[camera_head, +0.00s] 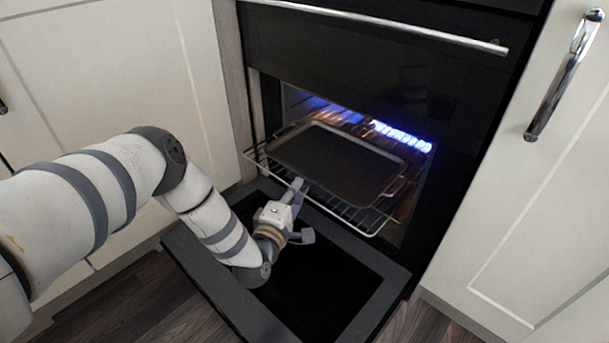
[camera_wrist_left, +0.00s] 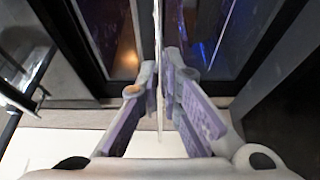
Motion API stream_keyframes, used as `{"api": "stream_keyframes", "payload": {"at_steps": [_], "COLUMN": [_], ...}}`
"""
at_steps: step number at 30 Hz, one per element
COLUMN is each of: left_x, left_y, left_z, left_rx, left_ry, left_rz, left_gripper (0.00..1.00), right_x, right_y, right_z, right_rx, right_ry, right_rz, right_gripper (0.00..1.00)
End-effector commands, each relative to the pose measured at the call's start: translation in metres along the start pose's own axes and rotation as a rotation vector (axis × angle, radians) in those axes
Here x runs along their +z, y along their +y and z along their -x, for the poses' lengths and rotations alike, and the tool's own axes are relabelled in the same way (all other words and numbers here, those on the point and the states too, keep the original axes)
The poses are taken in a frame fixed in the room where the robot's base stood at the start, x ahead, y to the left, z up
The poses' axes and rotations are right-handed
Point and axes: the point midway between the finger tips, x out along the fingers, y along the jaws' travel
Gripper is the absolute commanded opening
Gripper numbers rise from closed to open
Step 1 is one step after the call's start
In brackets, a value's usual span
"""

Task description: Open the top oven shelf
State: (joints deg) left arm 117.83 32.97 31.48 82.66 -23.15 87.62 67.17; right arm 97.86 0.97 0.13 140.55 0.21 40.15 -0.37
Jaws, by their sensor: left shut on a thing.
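The top oven shelf (camera_head: 357,220) is a wire rack that sticks out past the oven front, with a dark baking tray (camera_head: 340,160) lying on it. My left gripper (camera_head: 298,186) is at the shelf's front edge, above the lowered oven door. In the left wrist view my left gripper (camera_wrist_left: 160,78) has its two fingers closed on the thin front of the shelf (camera_wrist_left: 157,30), which runs between them. My right gripper is not in view.
The oven door (camera_head: 385,300) hangs open and lies flat below the shelf. A metal handle bar (camera_head: 400,28) crosses the panel above. Cream cupboards stand on both sides, the right one with a metal handle (camera_head: 562,80). Blue light glows inside the oven.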

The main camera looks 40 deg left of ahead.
Motion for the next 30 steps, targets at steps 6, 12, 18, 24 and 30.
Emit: {"api": "stream_keyframes", "payload": {"at_steps": [6,12,18,24,30], "left_x": [-0.007,-0.009,-0.01,-0.01,-0.01], "left_y": [0.002,0.001,0.0,0.0,0.0], "left_z": [0.018,0.024,0.024,0.024,0.024], "left_rx": [0.002,0.003,0.002,0.002,0.001], "left_ry": [-0.001,-0.001,-0.001,-0.001,0.0], "left_rz": [0.0,0.001,0.001,0.001,0.0], "left_gripper": [0.0,0.0,0.0,0.27,0.27], "right_x": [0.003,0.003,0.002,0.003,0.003], "right_y": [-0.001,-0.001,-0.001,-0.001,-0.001], "right_z": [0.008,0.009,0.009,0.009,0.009], "right_rx": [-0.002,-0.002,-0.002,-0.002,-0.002], "right_ry": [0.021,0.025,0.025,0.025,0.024], "right_rz": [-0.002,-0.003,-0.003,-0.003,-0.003], "right_gripper": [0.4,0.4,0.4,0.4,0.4]}}
